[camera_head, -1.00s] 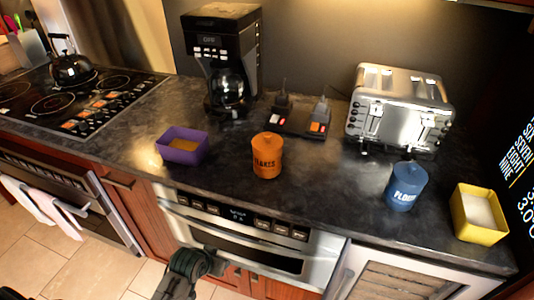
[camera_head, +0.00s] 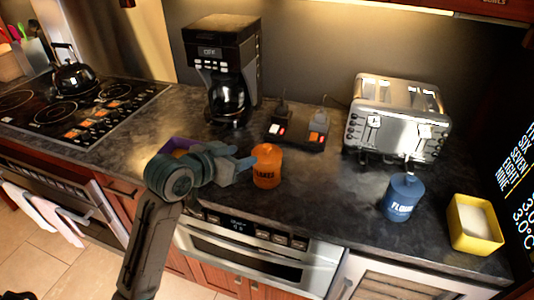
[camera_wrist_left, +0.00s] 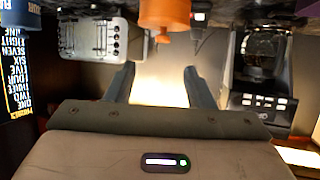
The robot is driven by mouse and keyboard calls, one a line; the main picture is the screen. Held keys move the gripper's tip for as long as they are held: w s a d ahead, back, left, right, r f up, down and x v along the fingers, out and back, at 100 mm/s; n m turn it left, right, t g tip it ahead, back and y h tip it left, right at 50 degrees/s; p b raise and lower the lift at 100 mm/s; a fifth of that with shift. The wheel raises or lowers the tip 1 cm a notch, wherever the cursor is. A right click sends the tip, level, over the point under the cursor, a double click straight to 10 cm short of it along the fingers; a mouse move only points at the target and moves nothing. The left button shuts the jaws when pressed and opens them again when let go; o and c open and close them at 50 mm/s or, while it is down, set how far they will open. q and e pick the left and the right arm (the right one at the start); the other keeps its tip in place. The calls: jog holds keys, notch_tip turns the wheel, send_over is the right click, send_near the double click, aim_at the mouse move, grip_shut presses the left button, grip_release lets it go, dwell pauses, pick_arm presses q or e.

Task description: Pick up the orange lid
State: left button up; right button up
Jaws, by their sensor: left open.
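The orange lid (camera_head: 267,152) sits on top of the orange canister (camera_head: 266,177) on the dark counter. My left gripper (camera_head: 250,162) is just left of the lid in the head view, at about its height; whether they touch cannot be told there. In the left wrist view, which is upside down, my left gripper (camera_wrist_left: 160,88) has its fingers wide apart with nothing between them. The orange lid (camera_wrist_left: 163,34) shows at the top of that view, beyond the fingertips. My right gripper is not in view.
A purple container (camera_head: 179,143) is partly hidden behind my left arm. A blue canister (camera_head: 400,198) and yellow container (camera_head: 475,225) stand to the right. A coffee maker (camera_head: 222,68) and toaster (camera_head: 398,115) stand behind. The counter between the orange and blue canisters is clear.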

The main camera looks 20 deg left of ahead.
pick_arm(q)
jog(key=p, duration=0.1)
send_near(267, 146)
jog(key=w+d, duration=0.1)
jog(key=w, duration=0.1)
jog(key=p+x, duration=0.1)
jog(key=x, duration=0.1)
jog(key=p+x, duration=0.1)
jog(key=x, duration=0.2)
jog(key=shift+a+f, duration=0.1)
jog(key=shift+f, duration=0.3)
jog(key=shift+w+f, duration=0.2)
grip_shut()
jog(key=shift+r, duration=0.1)
